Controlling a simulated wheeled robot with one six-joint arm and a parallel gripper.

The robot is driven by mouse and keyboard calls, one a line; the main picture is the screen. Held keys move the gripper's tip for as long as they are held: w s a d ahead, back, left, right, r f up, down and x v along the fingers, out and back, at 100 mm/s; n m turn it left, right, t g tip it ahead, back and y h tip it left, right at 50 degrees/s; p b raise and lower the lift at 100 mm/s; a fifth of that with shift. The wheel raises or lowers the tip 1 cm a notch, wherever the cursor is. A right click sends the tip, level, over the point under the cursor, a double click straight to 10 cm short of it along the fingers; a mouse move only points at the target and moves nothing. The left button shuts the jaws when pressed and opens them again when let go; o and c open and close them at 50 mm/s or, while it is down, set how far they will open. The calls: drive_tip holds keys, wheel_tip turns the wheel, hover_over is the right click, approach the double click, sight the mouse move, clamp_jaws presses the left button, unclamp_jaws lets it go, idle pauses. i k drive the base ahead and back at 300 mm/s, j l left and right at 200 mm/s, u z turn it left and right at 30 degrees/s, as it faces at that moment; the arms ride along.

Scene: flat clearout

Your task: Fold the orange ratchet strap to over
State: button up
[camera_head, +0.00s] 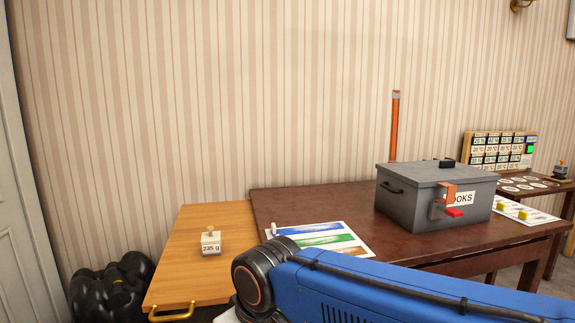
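The orange ratchet strap shows in two parts at a grey lidded box (395,205) labelled "OOKS", its first letter covered. One long orange piece (395,128) with a grey tip stands upright behind the box's left side. A short orange piece (449,190) lies over the front top edge and hangs down the front face. A red tab (454,213) sticks out below it, beside a metal fitting. No strap is seen across the lid top. A black block (447,163) sits at the lid's back edge. My blue arm crosses the lower right; my gripper is out of view.
The box stands on a dark wooden table (290,204). A sheet with coloured bands (322,238) lies left of it. A light wooden board (185,265) carries a "235 g" block (211,242). Black bags (108,292) lie lower left. A label panel (497,150) stands right.

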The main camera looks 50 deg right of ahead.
sight(397, 96)
drive_tip(key=z, duration=2)
